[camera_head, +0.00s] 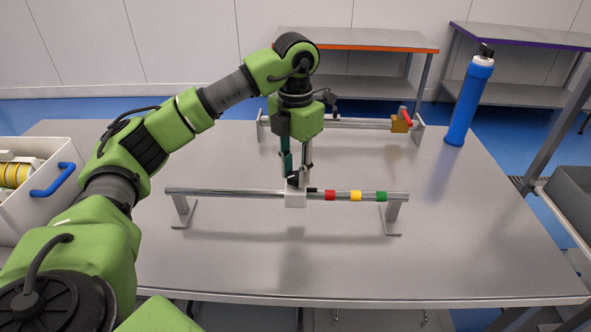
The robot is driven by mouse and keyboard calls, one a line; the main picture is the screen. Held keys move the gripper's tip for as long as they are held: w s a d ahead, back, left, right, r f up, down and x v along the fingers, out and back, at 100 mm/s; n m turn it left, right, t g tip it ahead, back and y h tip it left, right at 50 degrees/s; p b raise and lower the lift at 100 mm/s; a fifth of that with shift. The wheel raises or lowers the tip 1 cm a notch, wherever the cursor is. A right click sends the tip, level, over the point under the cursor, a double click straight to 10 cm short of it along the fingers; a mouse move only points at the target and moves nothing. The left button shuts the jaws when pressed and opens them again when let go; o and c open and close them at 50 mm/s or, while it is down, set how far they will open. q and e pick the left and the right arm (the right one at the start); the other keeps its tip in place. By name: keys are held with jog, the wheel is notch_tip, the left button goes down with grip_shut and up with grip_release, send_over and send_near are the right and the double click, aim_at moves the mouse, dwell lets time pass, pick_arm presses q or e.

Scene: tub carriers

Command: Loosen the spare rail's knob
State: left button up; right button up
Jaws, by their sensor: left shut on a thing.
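The near rail (240,192) is a grey bar on two stands on the table. It has red, yellow and green bands towards its right end. A white slider block (295,199) sits around the bar, left of the red band. A small black knob (293,181) is on top of the block. My left gripper (297,174) points straight down from above and is shut on the knob; its fingertips partly hide it. The far rail (355,123) carries a yellow-orange block (401,123) with a red handle (406,115) near its right end. My right gripper is not in view.
A blue bottle (467,105) with a white top stands at the table's back right. A white tub (30,205) with a blue handle is at the left. A grey bin (573,197) is at the right edge. The grey tabletop (470,215) is clear right of the near rail.

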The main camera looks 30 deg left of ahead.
aim_at(296, 175)
pick_arm(q)
jog(key=o, duration=1.1)
notch_tip(296, 175, up, 12)
dwell(0.4)
